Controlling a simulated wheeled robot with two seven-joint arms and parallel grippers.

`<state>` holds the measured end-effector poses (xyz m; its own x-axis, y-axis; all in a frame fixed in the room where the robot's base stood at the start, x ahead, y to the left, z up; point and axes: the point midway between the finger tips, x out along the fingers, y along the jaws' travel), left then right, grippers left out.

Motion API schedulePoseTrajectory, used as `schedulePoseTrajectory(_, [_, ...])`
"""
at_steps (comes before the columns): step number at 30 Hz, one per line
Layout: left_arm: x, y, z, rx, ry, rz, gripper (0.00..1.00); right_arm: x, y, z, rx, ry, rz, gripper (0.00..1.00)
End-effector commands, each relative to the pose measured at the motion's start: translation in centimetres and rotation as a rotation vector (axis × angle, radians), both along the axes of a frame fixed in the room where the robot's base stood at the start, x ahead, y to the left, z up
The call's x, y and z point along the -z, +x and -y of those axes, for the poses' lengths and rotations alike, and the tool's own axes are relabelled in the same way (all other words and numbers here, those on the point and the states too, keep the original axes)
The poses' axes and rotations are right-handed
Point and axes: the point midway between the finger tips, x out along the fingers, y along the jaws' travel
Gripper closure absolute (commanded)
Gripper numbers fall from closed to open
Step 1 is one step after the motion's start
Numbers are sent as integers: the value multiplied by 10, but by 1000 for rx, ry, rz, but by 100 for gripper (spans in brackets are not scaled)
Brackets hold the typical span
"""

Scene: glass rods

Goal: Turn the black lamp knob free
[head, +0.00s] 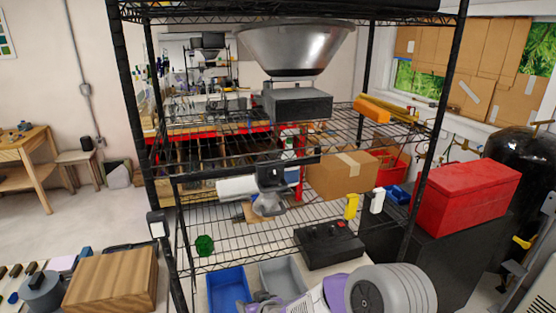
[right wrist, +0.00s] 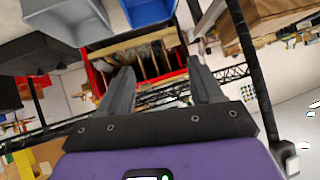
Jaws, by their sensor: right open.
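I cannot single out the black lamp knob with certainty. A white cylinder (head: 236,188) with a black block (head: 270,174) and a grey rounded part below it sits at the rack's front bar in the head view. A wide shiny metal bowl-shaped piece (head: 296,45) is at the top of the rack, above a dark grey box (head: 297,103). My right gripper (head: 252,300) is low at the front, by the bins, partly cut off by the bottom edge. In the right wrist view its two grey fingers (right wrist: 162,82) are apart with nothing between them. My left gripper is not in view.
Black wire rack shelves stand in front. A blue bin (head: 228,288), a grey bin (head: 283,275) and a black case (head: 328,245) are low down. A cardboard box (head: 342,175) is on the rack. A red toolbox (head: 466,197) stands right, a wooden block (head: 112,280) left.

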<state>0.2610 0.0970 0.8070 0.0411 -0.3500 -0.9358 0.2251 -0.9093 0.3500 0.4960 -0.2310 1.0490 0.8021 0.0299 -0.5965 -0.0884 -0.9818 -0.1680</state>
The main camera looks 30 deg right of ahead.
Motion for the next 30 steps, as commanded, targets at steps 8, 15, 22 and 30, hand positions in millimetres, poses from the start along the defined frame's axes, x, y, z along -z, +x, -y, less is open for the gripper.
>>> schedulePoseTrajectory(8, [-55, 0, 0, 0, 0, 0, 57, -267, 14, 76, 136, -199, 467, 35])
schedulePoseTrajectory(15, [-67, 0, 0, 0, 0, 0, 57, -347, -3, 99, 193, -263, 608, 35])
schedulePoseTrajectory(22, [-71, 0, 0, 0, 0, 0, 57, -349, 20, 105, 195, -268, 614, 35])
schedulePoseTrajectory(30, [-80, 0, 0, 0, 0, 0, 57, -350, 56, 114, 196, -268, 614, 35])
